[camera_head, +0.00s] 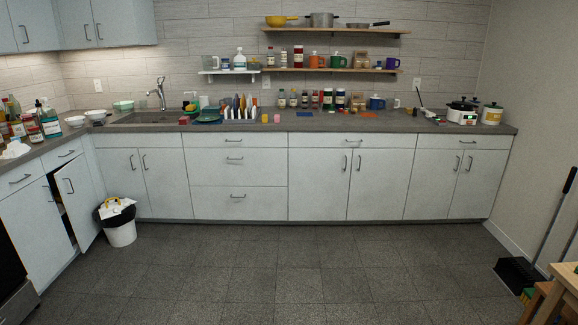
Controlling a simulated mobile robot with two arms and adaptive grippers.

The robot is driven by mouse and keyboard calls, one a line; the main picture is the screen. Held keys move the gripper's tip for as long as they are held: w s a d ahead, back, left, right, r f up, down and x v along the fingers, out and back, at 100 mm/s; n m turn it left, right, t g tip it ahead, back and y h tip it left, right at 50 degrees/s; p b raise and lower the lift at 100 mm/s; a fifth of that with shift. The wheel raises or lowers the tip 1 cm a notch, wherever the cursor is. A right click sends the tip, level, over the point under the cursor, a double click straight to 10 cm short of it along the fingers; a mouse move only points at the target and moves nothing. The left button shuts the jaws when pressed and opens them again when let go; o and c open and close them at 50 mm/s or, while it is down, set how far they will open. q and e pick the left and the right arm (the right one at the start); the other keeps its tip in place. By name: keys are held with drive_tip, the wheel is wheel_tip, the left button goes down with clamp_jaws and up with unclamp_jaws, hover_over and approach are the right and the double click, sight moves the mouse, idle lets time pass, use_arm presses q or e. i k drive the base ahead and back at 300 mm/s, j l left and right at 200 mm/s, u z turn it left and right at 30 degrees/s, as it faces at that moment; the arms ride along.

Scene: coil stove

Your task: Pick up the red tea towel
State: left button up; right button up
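Two things could be the red tea towel, and both are too small to tell. A flat orange-red patch (369,115) lies on the back counter, right of the middle, below the shelves. A small red item (184,121) sits at the counter's front edge, just right of the sink (150,118). A flat blue patch (305,114) lies further left of the orange-red one. Neither of my grippers shows in the head view.
The grey counter (420,127) holds jars, mugs, a dish rack (238,111) and a white cooker (462,112). A cabinet door (78,200) stands open at left, beside a white bin (120,228). A wooden table (566,280) is at right. The floor in the middle is clear.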

sight(184, 120)
drive_tip(key=i, duration=2.1)
drive_tip(key=i+l+u, duration=0.1)
drive_tip(key=i+u, duration=0.2)
drive_tip(key=i, duration=0.25)
drive_tip(key=i+l+u, duration=0.25)
drive_tip(key=i, duration=0.35)
